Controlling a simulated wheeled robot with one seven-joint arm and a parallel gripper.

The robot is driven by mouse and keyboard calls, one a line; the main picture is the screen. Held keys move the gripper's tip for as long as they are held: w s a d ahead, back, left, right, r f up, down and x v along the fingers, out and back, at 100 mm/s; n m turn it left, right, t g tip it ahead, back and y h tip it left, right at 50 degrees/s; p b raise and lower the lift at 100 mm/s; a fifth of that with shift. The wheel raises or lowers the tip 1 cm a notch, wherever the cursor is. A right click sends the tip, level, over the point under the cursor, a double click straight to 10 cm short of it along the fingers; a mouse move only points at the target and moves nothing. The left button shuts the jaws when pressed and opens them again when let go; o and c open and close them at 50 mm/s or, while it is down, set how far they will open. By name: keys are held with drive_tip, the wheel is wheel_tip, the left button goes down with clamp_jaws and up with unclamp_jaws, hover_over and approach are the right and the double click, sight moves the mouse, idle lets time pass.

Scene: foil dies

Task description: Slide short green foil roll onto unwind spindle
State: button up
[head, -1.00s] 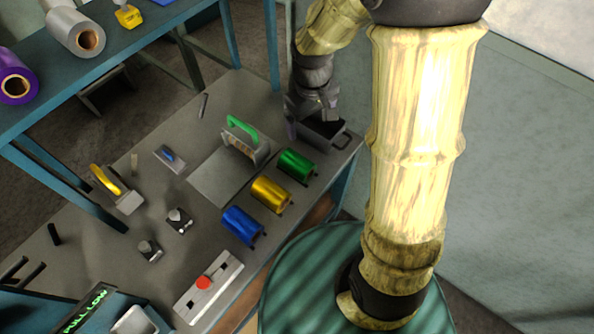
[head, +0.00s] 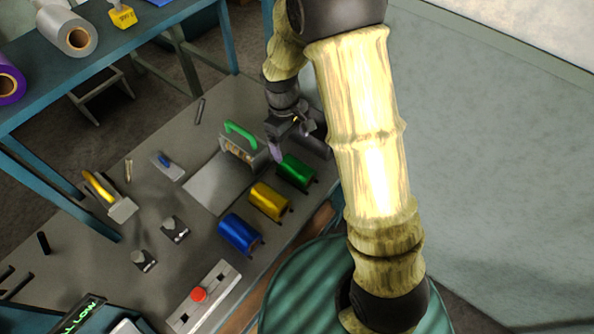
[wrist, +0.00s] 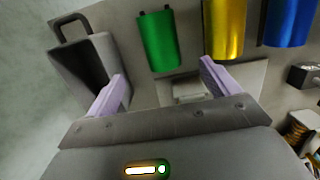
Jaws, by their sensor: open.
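The short green foil roll (head: 297,172) lies at the near right edge of the bench, last in a row with a yellow roll (head: 270,201) and a blue roll (head: 239,234). In the wrist view, the green roll (wrist: 158,42) shows ahead of my gripper (wrist: 162,86), roughly between its two lilac fingers. The fingers are open and empty, apart from the roll. In the head view, my gripper (head: 277,150) is just behind the green roll, and one finger is partly hidden. I cannot identify the unwind spindle for certain; dark rods (head: 17,284) show at the lower left edge.
A dark handled bin (wrist: 96,62) stands beside my gripper. A block with a green handle (head: 242,146) stands close left of the green roll, by a grey plate (head: 212,186). A red-button box (head: 203,297) sits at the front. A blue shelf (head: 120,50) rises at the back left.

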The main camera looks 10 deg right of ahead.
sight(296, 165)
drive_tip(key=f, duration=0.7)
drive_tip(key=shift+s+d+f, duration=0.15)
drive_tip(key=shift+s+d, duration=0.15)
drive_tip(key=shift+f, duration=0.1)
drive_tip(key=f, duration=0.3)
drive_tip(key=s+f, duration=0.1)
drive_tip(key=f, duration=0.1)
drive_tip(key=shift+d, duration=0.4)
drive_tip(key=shift+r, duration=0.1)
drive_tip(key=c, duration=1.3)
